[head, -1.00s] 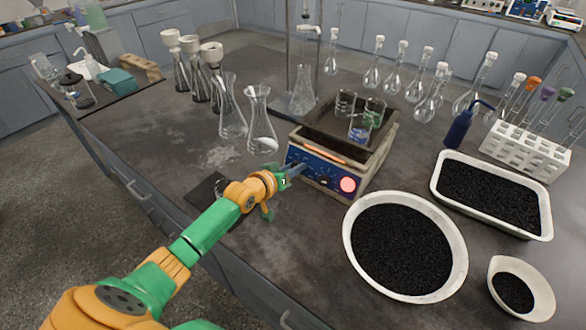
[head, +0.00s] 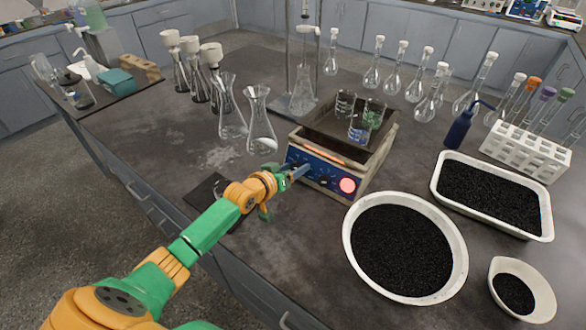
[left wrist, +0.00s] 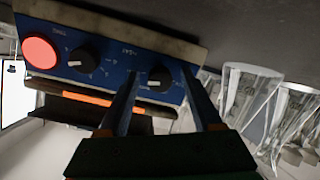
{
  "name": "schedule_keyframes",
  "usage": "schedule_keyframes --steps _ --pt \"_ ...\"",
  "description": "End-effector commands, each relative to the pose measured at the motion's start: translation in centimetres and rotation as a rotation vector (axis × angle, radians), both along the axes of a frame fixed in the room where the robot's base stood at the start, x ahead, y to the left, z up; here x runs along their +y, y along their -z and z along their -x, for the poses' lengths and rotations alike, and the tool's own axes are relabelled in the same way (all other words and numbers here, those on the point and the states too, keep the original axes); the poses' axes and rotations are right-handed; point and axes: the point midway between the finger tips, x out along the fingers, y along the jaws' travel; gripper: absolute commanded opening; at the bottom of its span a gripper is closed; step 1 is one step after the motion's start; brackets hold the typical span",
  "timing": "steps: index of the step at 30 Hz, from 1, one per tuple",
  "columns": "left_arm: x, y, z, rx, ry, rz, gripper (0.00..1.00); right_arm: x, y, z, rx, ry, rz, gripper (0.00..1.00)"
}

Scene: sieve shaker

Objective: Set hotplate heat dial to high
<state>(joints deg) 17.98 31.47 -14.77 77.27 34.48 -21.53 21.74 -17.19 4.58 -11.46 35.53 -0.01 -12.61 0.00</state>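The hotplate (head: 318,172) has a blue front panel with a round red button (head: 347,185). The left wrist view shows the panel upside down, with the red button (left wrist: 40,52) and two black dials. One dial (left wrist: 83,58) is beside the button. The other dial (left wrist: 160,77) lies between the two fingers of my left gripper (left wrist: 162,82), with a gap on each side. I cannot read the labels or dial settings surely. In the head view my left gripper (head: 298,172) is at the panel's left part and hides some of it. My right gripper is out of view.
Beakers (head: 357,128) stand on the hotplate's top, above a glowing orange strip (head: 323,153). Glass flasks (head: 260,130) stand close to its left. A white round bowl (head: 452,285) of black grains is at the front right. A dark flat pad (head: 207,190) lies under my left arm.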

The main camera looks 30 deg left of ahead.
Motion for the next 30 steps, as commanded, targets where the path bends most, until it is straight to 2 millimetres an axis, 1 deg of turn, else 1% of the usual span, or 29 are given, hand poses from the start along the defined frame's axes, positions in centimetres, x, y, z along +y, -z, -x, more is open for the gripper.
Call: schedule_keyframes --steps 2,5,8,12,16,19,30 --pt "0.0 0.0 0.0 0.000 0.000 0.001 0.66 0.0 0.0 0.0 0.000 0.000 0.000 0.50" --pt "0.0 -0.3 0.6 0.001 0.001 0.001 0.66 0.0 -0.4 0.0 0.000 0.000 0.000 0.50" --pt "0.2 -1.0 2.1 0.003 0.001 -0.001 0.66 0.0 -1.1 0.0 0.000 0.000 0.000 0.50" --pt "0.4 -2.0 4.6 0.003 0.001 -0.001 0.66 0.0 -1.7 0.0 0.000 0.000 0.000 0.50" --pt "0.6 -2.5 6.1 0.002 0.001 0.000 0.66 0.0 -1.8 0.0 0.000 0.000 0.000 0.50" --pt "0.6 -2.7 6.5 0.001 0.000 0.000 0.66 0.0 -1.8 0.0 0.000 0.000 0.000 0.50" --pt "0.6 -2.6 6.5 0.001 0.000 0.000 0.66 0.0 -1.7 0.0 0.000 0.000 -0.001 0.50"
